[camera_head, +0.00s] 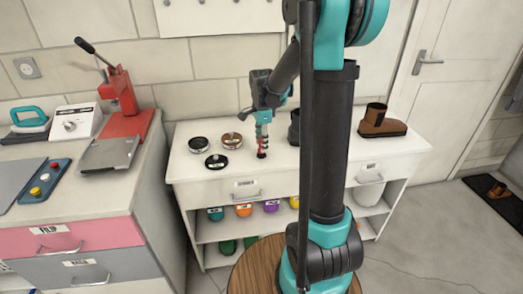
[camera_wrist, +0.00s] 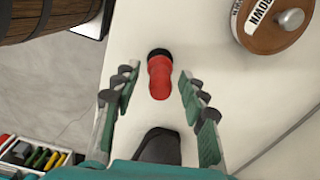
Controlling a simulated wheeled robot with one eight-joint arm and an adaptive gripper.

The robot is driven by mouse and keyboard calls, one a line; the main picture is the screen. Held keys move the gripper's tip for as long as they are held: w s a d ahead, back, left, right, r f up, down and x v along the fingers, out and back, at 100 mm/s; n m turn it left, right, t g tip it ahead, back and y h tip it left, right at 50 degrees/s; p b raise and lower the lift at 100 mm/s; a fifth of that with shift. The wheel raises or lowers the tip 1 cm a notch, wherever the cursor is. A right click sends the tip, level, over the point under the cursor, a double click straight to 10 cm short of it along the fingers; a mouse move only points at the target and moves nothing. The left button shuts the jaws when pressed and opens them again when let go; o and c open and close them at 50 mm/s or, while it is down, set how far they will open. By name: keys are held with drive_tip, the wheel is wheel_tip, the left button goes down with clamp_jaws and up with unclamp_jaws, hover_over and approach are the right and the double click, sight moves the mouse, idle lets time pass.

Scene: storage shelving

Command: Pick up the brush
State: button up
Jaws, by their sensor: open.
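The brush (camera_wrist: 160,76) shows in the wrist view as a small red body with a black end. It lies between the two spread fingers of my gripper (camera_wrist: 158,92), with a clear gap on each side. In the head view my gripper (camera_head: 262,132) points down over the white cabinet top, and the red of the brush (camera_head: 262,143) shows at its fingertips. My gripper is open and holds nothing. The fingers partly hide the brush in the head view.
Two black tins and a brown tin (camera_head: 232,141) stand left of my gripper; the brown tin shows close by in the wrist view (camera_wrist: 273,22). A dark boot (camera_head: 294,127) and a brown shoe (camera_head: 380,123) stand to the right. A wooden barrel (camera_wrist: 42,18) stands in front.

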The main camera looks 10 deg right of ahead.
clamp_jaws()
drive_tip(key=shift+r, duration=0.15)
